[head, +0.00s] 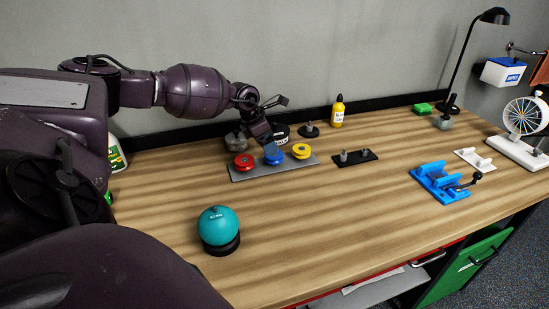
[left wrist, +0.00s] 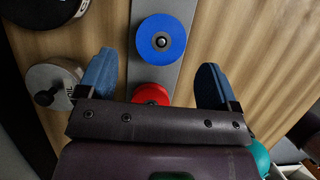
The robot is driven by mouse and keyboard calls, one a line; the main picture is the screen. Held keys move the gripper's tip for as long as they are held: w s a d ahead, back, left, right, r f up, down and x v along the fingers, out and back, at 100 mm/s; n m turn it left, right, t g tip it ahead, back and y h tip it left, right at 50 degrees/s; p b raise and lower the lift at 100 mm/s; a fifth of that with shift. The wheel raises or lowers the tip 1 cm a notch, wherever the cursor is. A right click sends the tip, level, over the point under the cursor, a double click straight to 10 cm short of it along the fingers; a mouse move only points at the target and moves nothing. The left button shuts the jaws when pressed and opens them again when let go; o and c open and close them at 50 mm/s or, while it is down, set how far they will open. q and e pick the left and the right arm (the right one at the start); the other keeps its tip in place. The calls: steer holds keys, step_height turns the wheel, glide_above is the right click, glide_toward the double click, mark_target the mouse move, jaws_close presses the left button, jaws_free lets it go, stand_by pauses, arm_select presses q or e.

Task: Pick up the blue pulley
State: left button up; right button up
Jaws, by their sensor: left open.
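The blue pulley (head: 274,158) sits between a red pulley (head: 244,162) and a yellow pulley (head: 301,151) on a flat grey plate (head: 262,172) on the workbench. My left gripper (head: 268,143) is above the plate at the blue pulley and partly hides it. In the left wrist view the fingers (left wrist: 155,78) are open and empty. There the blue pulley (left wrist: 161,38) shows whole, ahead of the fingertips and roughly centred. The red pulley (left wrist: 151,95) is partly hidden by the gripper body. My right gripper is not in view.
A blue fixture (head: 440,182) and lamp (head: 468,60) are farther right. The bench middle is clear.

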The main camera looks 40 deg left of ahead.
mark_target(276, 159)
arm_select(q)
steer(key=shift+x, duration=2.65)
steer(key=shift+d, duration=0.1)
steer(key=shift+r, duration=0.1)
steer(key=shift+c, duration=0.4)
steer(key=c, duration=0.9)
